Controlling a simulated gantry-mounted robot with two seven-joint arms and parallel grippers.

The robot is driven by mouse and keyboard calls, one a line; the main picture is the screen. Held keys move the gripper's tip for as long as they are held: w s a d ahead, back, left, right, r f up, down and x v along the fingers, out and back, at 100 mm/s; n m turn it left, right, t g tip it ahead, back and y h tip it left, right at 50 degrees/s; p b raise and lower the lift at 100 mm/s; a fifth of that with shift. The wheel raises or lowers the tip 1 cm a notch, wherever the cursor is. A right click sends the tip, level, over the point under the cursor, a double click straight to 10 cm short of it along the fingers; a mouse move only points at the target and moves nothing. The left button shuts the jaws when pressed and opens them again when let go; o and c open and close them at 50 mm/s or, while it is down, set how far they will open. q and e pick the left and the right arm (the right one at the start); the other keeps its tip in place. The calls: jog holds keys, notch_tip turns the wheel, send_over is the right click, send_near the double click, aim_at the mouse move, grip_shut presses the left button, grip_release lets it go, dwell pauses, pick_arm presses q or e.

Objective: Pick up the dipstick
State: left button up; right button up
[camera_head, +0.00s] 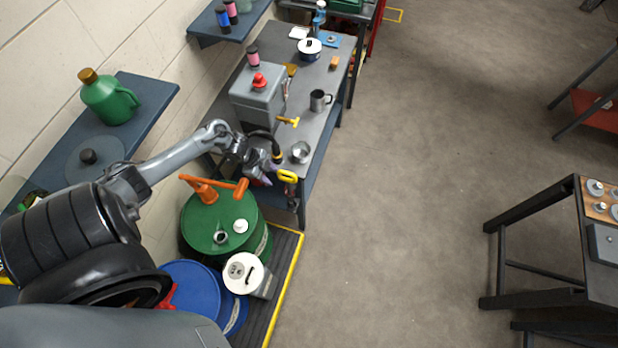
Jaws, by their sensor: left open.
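A yellow-orange T-shaped handle (289,121) shows at the front side of the grey box (258,100) with a red cap on the workbench. A yellow loop-shaped handle (287,176) shows at the near end of the bench, right beside my left gripper. I cannot tell for sure which of these two handles is the dipstick's. My left gripper (265,168) is open, just left of the yellow loop handle and below the grey box. Whether it touches the loop is too small to tell. My right gripper is not in view.
A green drum (213,225) with an orange hand pump stands below my left arm, beside a blue drum (190,285). A metal cup (300,152) and a grey mug (318,101) stand on the workbench (325,80). The floor to the right is clear up to another table (580,240).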

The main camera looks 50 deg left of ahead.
aim_at(285, 172)
pick_arm(q)
jog(key=w, duration=0.1)
jog(key=w+b, duration=0.1)
jog(key=w, duration=0.1)
jog(key=w+a+f, duration=0.1)
jog(key=shift+w+f, duration=0.1)
jog(key=shift+w, duration=0.25)
jog(key=shift+b+x, duration=0.8)
jog(key=shift+b, duration=0.05)
jog(key=b+x, duration=0.4)
jog(key=shift+w+f+b, duration=0.2)
jog(key=shift+b, duration=0.15)
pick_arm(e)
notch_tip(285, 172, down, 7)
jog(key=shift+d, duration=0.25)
pick_arm(q)
jog(key=shift+r, duration=0.1)
grip_shut()
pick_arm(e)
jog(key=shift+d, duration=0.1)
